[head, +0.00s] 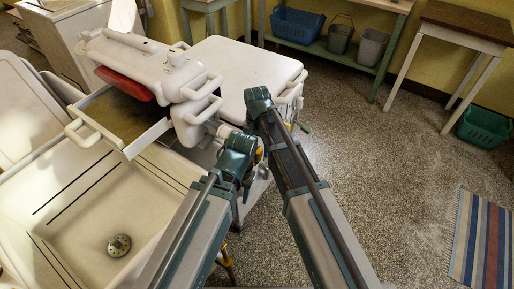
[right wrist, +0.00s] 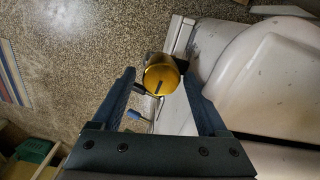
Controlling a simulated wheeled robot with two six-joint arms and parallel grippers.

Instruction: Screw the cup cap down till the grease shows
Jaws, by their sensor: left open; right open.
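The brass cup cap (right wrist: 161,80) shows in the right wrist view as a yellow round end with a dark slot or mark. It sits beside the white washer body, on a dark part. My right gripper (right wrist: 159,73) is open, with one finger on each side of the cap and gaps between. In the head view my right gripper (head: 262,102) is at the washer's right side, its fingers hidden. My left gripper (head: 240,147) is lower, near the same side; its fingertips are hard to make out. Yellow metal (head: 258,155) shows just beside it. No grease can be made out.
The washer's wringer head (head: 138,62) with a red part is at upper left, above a white tub (head: 85,215). A blue-tipped lever (right wrist: 134,115) is close to the right gripper's left finger. Open speckled floor (head: 385,165) lies to the right, with a striped rug (head: 480,240).

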